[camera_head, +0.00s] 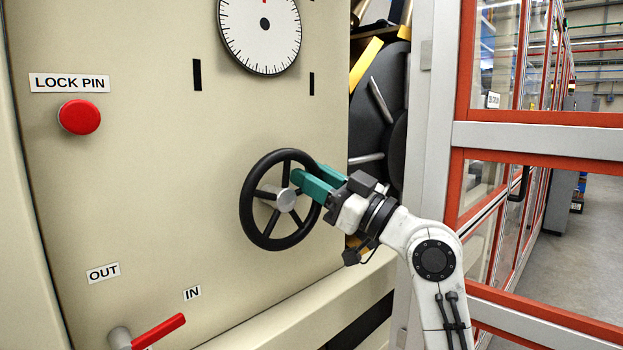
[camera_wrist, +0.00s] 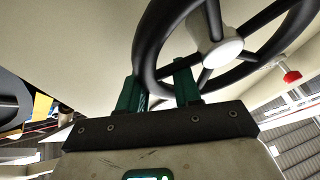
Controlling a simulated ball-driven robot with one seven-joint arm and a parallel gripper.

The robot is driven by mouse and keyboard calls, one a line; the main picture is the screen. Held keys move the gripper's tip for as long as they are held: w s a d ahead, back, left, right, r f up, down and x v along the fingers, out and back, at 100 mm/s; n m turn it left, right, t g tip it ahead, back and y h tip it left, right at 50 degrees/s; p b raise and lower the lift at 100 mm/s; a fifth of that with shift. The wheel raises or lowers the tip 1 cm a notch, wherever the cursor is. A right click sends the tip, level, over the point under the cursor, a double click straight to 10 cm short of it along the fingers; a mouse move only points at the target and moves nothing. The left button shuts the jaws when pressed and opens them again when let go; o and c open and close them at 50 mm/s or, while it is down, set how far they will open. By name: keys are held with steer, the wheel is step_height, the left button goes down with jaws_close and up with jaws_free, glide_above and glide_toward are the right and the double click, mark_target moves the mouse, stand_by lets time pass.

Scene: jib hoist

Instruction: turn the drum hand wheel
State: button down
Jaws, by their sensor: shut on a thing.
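The black hand wheel (camera_head: 247,222) with several spokes and a pale hub (camera_head: 285,200) is mounted on the beige panel, in the middle of the head view. My gripper (camera_head: 305,182) reaches it from the right, its teal fingers at the wheel's right side. In the wrist view the wheel (camera_wrist: 262,20) fills the upper part. There my gripper (camera_wrist: 160,85) has one finger on either side of the rim and is shut on it. Part of the rim is hidden behind the fingers in the head view.
A white dial (camera_head: 262,38) sits above the wheel. A red LOCK PIN knob (camera_head: 79,117) is at the upper left, and a red lever (camera_head: 158,331) by OUT and IN labels is below. A grey post (camera_head: 422,130) and an orange-framed fence (camera_head: 540,117) stand at right.

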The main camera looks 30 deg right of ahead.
steer(key=shift+r+m, duration=0.15)
steer(key=shift+m, duration=0.15)
steer(key=c, duration=0.9)
jaws_free()
steer(key=shift+o, duration=0.2)
steer(key=shift+s+d+f, duration=0.15)
steer(key=shift+f, duration=0.1)
steer(key=b+v, duration=0.3)
steer(key=v, duration=0.7)
steer(key=shift+s, duration=0.25)
steer(key=shift+f, duration=0.2)
